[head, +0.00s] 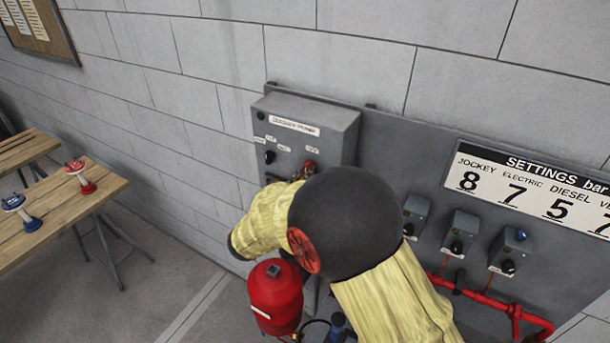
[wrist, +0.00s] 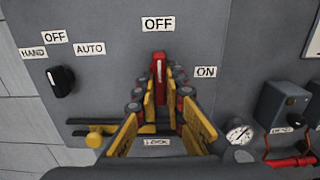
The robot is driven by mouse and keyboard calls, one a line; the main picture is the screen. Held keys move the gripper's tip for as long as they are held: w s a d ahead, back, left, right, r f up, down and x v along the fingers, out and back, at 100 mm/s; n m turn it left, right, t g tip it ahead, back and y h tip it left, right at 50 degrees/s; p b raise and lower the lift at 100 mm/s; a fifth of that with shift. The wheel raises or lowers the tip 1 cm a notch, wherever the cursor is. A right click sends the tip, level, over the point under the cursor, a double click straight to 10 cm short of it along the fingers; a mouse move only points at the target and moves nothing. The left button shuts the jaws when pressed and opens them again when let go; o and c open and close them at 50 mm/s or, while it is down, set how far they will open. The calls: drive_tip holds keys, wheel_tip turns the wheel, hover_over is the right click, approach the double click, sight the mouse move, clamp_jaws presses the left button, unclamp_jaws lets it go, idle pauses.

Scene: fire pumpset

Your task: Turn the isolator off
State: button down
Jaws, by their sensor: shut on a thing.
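The red isolator handle (wrist: 159,66) is on the grey control panel (wrist: 210,30) in the wrist view. It stands upright, its top towards the OFF label (wrist: 157,24); the ON label (wrist: 205,72) is to its right. My gripper (wrist: 161,82) has its yellow-and-grey fingers on both sides of the handle and is shut on it. The handle's lower part is partly hidden between the fingers. In the head view the red handle (head: 309,166) shows just above my gripper (head: 300,174), at the lower right of the panel, with my arm covering what is below.
A black selector knob (wrist: 61,80) with HAND, OFF and AUTO labels is left of the handle. Small switch boxes (head: 463,232) and red pipes (head: 490,305) are at right, a wooden table (head: 60,205) at left.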

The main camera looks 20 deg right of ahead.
drive_tip(key=c, duration=1.8)
unclamp_jaws()
drive_tip(key=shift+c, duration=0.2)
drive_tip(key=shift+a, duration=0.1)
drive_tip(key=v, duration=1.2)
